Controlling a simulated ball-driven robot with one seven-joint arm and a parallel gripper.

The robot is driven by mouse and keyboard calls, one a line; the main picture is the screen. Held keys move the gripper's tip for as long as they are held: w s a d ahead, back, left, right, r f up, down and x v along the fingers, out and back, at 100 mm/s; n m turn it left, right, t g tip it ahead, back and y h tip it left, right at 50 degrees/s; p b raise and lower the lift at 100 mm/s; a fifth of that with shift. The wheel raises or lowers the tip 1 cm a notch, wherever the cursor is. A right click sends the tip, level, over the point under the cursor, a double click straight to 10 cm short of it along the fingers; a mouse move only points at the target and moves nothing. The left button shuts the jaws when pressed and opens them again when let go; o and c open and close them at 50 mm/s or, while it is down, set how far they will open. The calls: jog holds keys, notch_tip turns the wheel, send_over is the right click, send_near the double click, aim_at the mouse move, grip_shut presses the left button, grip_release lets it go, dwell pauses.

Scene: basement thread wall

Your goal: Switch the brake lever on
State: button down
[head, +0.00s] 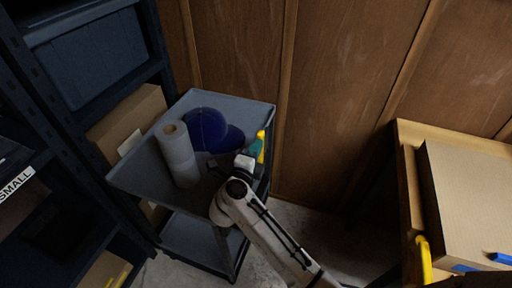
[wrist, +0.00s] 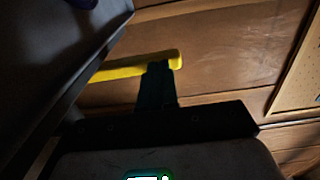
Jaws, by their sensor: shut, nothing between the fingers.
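A yellow bar (head: 261,146), which looks like the brake lever, shows at the right side of the grey cart (head: 240,102). In the wrist view the yellow bar (wrist: 125,70) runs from the cart's edge to the right, nearly level. My gripper (head: 253,151) is beside it at the cart's right edge. Its dark teal fingers (wrist: 158,75) are shut together, and their tips overlap the bar near its right end. I cannot tell whether they touch it. The bar's left end is hidden in shadow.
The cart holds a white roll (head: 178,155) and dark blue rounded things (head: 206,128). Dark shelving with a cardboard box (head: 128,120) stands at left. A wooden bench (head: 408,185) stands at right, with another yellow thing (head: 423,258). Floor shows between cart and bench.

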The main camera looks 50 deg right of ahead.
aim_at(260, 137)
jog(key=d+p, duration=0.1)
jog(key=p, duration=0.2)
jog(key=r+y+p, duration=0.1)
jog(key=p, duration=0.2)
jog(key=shift+w+d+r+g+y, duration=0.3)
jog(key=shift+d, duration=0.05)
jog(key=p, duration=0.1)
jog(key=d+y+p, duration=0.1)
jog(key=p, duration=0.1)
jog(key=shift+w+d+p, duration=0.3)
jog(key=p+x, duration=0.2)
jog(key=x, duration=0.1)
jog(key=shift+d, duration=0.1)
jog(key=shift+f+p+x, duration=0.15)
jog(key=shift+p+x, duration=0.15)
jog(key=shift+x, duration=0.45)
jog(key=shift+f+p+x, duration=0.15)
jog(key=shift+p+x, duration=0.1)
jog(key=shift+x, duration=0.55)
jog(key=shift+d+r, duration=0.1)
jog(key=shift+r, duration=0.05)
